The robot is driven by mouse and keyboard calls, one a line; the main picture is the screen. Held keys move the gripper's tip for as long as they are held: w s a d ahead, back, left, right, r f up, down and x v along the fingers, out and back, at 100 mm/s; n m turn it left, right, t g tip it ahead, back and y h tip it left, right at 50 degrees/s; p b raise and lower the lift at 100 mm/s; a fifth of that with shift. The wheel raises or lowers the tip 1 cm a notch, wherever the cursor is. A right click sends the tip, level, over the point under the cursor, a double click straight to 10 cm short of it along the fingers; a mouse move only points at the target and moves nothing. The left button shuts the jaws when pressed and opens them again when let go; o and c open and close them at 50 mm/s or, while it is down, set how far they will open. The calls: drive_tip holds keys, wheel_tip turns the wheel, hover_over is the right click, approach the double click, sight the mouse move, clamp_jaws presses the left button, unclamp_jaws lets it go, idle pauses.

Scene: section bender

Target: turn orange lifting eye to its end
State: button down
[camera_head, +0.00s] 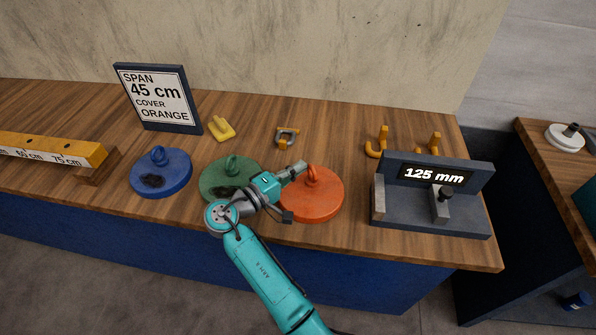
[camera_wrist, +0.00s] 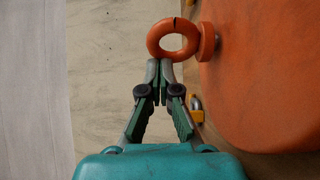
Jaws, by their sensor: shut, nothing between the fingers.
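The orange lifting eye (camera_head: 313,172) stands up from the middle of the round orange cover (camera_head: 322,203) in the head view. In the wrist view the eye is a ring (camera_wrist: 154,38) at top centre, joined by a short collar to the orange cover (camera_wrist: 262,75) on the right. A dark mark shows on the ring's rim. My gripper (camera_wrist: 160,64) is shut and empty, its fingertips together at the ring's lower edge; I cannot tell whether they touch it. In the head view my gripper (camera_head: 299,168) is beside the eye's left side, above the cover.
A green cover (camera_head: 213,178) and a blue cover (camera_head: 175,183) with matching eyes lie left. A sign (camera_head: 156,97) reads span 45 cm, cover orange. A shackle (camera_head: 287,136) and yellow hooks (camera_head: 376,143) lie behind. A grey 125 mm fixture (camera_head: 430,215) stands right.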

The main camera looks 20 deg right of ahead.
drive_tip(key=shift+w+d, duration=0.25)
drive_tip(key=shift+w, duration=0.2)
drive_tip(key=shift+w+d, duration=0.45)
drive_tip(key=shift+d, duration=0.05)
drive_tip(key=shift+w+d, duration=0.1)
idle(1.2)
